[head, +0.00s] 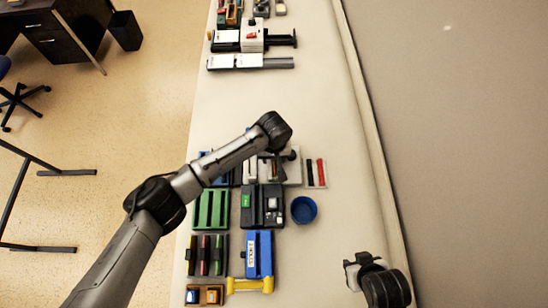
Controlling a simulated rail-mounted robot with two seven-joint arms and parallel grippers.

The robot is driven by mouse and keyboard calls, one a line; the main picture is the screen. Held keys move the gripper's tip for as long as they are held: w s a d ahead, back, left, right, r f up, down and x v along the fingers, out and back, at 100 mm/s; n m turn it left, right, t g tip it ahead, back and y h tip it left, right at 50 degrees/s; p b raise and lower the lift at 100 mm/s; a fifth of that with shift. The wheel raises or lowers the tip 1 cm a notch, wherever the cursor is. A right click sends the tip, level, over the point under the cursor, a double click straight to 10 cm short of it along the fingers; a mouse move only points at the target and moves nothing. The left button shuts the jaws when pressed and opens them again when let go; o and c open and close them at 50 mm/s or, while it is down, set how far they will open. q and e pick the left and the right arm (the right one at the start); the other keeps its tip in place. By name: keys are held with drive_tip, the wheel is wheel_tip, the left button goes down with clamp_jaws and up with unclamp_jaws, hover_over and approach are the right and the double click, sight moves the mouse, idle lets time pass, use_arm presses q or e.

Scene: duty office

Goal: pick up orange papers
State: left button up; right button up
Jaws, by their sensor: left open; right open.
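I cannot make out any orange papers for certain. A small orange-brown holder (205,295) with blue and white pieces lies at the near left end of the table. My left arm reaches in from the left over the items on the table. My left gripper (268,165) is below its dark wrist, partly hidden and hard to separate from the grey and white items there; it is open, with nothing seen held. My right gripper (351,274) is open and empty over the bare near right part of the table.
On the long pale table (330,130) are a blue bowl (304,210), green trays (211,209), a black device (262,205), a blue box (259,253) with a yellow piece, and red and black strips (316,173). More devices stand at the far end. The middle is clear.

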use_arm(q)
drive_tip(key=shift+f, duration=0.1)
clamp_jaws()
idle(0.4)
